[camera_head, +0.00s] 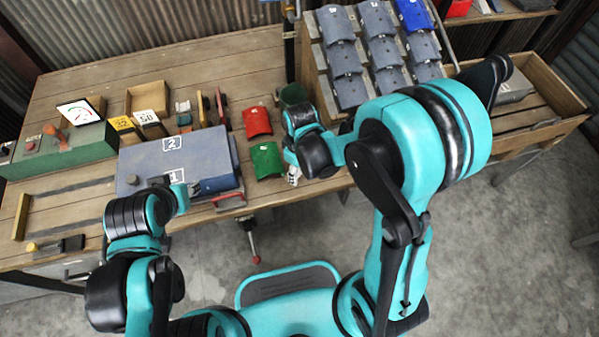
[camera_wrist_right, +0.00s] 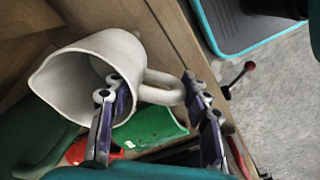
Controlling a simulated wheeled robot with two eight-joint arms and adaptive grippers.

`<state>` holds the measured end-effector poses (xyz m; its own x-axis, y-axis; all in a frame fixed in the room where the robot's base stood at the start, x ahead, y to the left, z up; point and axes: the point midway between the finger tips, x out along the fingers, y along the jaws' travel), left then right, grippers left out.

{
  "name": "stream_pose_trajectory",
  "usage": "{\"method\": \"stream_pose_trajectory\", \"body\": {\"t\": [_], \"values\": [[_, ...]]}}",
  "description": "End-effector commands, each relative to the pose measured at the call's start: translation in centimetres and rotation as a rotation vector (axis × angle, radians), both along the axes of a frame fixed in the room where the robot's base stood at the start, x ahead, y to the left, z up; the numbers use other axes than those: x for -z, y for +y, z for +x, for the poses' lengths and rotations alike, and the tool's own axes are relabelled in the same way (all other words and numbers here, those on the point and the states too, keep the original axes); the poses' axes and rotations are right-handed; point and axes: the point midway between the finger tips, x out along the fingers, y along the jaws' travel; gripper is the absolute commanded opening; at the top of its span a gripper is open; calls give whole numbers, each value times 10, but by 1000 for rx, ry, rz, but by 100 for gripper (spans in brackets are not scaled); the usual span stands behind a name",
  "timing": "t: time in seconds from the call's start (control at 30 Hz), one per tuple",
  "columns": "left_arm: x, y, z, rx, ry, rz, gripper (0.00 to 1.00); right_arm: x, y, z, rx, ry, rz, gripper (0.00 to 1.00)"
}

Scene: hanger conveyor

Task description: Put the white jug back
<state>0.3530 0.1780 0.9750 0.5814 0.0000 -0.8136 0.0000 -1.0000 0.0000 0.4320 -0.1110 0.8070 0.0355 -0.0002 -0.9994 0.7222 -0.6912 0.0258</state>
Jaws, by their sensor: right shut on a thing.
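The white jug (camera_wrist_right: 72,82) fills the upper left of the right wrist view, its open mouth facing left. My right gripper (camera_wrist_right: 150,93) has one finger on each side of the jug's handle (camera_wrist_right: 163,90) and is shut on it.
A red curved tile (camera_head: 257,121) and a dark green container (camera_head: 293,94) stand behind my right gripper. A sloped rack (camera_head: 306,63) of grey and blue tiles stands at the back right. A wooden trough (camera_head: 555,80) lies farther right.

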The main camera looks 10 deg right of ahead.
Motion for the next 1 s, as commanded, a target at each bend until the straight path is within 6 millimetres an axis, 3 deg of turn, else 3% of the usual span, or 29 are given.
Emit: {"method": "stream_pose_trajectory", "body": {"t": [0.37, 0.4, 0.47, 0.5, 0.83, 1.0], "values": [[5, 0, 0, 0, 0, 0, 36, 8, 0, 0, 0, 0, 0, 0], [6, 0, 0, 0, 0, 0, 36, 8, 0, 0, 0, 0, 0, 50], [5, 0, 0, 0, 0, 0, 36, 7, 0, 0, 0, 0, 0, 66], [5, 0, 0, 0, 0, 0, 36, 7, 0, 0, 0, 0, 0, 68], [2, 0, 0, 0, 0, 0, 36, 4, 0, 0, 0, 0, 0, 68], [-11, 0, 0, 0, 0, 0, 36, -21, 0, -1, 0, 0, 0, 68]]}}
